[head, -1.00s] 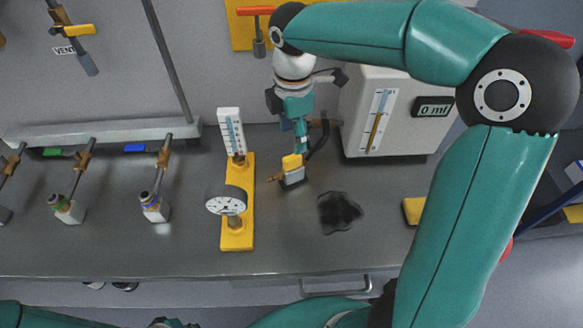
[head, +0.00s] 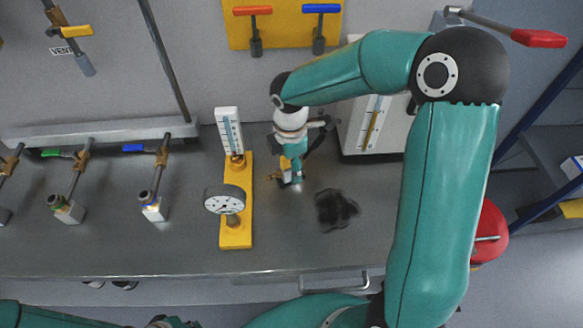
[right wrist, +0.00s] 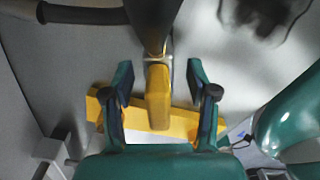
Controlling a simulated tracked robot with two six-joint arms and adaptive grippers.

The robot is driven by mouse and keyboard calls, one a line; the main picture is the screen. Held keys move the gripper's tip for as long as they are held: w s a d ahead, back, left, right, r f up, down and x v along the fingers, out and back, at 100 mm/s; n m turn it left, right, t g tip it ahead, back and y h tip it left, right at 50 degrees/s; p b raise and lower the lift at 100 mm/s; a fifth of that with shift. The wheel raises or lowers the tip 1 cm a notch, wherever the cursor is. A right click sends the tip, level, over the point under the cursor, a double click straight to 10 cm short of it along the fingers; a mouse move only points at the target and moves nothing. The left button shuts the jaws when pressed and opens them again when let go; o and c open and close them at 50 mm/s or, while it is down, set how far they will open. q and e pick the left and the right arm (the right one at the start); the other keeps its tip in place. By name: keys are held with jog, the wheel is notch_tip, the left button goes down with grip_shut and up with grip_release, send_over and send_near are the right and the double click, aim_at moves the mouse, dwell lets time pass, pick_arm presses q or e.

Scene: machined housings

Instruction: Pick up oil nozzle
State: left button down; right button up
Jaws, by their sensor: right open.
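The oil nozzle (head: 285,164) is on the grey bench right of the yellow gauge stand, its yellow part and brass tip partly hidden by my right gripper (head: 293,168). In the right wrist view its yellow handle (right wrist: 158,98) lies between the two fingers of my open right gripper (right wrist: 161,82), with a gap on each side. The fingers are beside the handle and do not appear to touch it. The lower part of the nozzle is hidden in the head view. My left gripper does not show.
The gauge stand (head: 237,220) with a thermometer (head: 229,130) and round dial is just left. A white box with a level gauge (head: 372,122) stands behind right. A dark stain (head: 337,210) lies on the bench (head: 290,250). Several brass valves are at left.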

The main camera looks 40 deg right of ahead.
grip_shut()
jog(key=shift+r, duration=0.15)
dwell(0.4)
